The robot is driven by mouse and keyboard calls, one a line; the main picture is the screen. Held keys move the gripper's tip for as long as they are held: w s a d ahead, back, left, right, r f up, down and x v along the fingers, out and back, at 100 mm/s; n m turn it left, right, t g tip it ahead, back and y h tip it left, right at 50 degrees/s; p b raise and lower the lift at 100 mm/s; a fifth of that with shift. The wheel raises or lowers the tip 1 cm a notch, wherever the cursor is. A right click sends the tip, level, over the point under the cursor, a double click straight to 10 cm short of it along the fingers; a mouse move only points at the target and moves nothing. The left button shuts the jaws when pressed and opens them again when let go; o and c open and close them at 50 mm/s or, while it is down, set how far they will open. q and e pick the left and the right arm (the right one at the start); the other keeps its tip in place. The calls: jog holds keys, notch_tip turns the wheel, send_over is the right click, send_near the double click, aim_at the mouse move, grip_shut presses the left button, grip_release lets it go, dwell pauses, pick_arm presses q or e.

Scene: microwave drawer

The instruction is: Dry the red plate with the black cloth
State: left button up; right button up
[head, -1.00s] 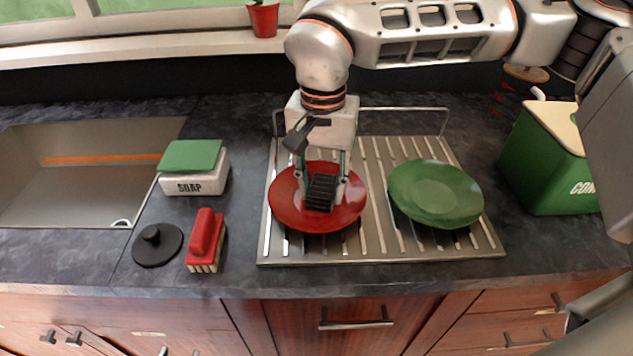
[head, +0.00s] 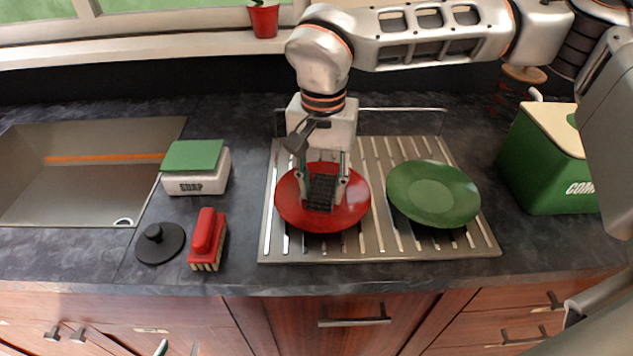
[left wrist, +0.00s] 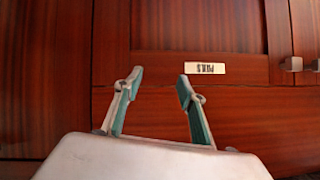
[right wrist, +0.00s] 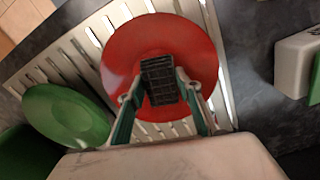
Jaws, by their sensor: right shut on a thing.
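The red plate (head: 350,212) lies on the metal drying rack, left of centre. It also shows in the right wrist view (right wrist: 195,45). My right gripper (head: 322,185) reaches down over the plate from above, shut on the black cloth (head: 321,193). The cloth looks like a dark, ribbed block and appears to rest against the plate's middle, also in the right wrist view (right wrist: 158,80). My left gripper (left wrist: 160,75) is open and empty in front of the wooden cabinet; only a fingertip shows at the head view's bottom edge (head: 161,347).
A green plate (head: 433,193) lies on the rack (head: 380,250) to the right. The soap box (head: 197,180), red brush (head: 207,238) and black stopper (head: 160,243) stand left, beside the sink (head: 90,205). A green canister (head: 545,165) stands at right.

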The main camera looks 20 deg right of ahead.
jog(key=shift+w+a, duration=0.45)
jog(key=shift+a, duration=0.25)
jog(key=shift+s+d+p, duration=0.4)
jog(key=shift+d, duration=0.3)
jog(key=shift+w+a+f, duration=0.1)
jog(key=shift+w+a, duration=0.25)
jog(key=shift+a, duration=0.35)
jog(key=shift+d, duration=0.1)
jog(key=shift+s+d+p, duration=0.4)
jog(key=shift+d+p, duration=0.05)
jog(key=shift+d, duration=0.15)
jog(key=shift+w+a, duration=0.2)
jog(key=shift+a, duration=0.2)
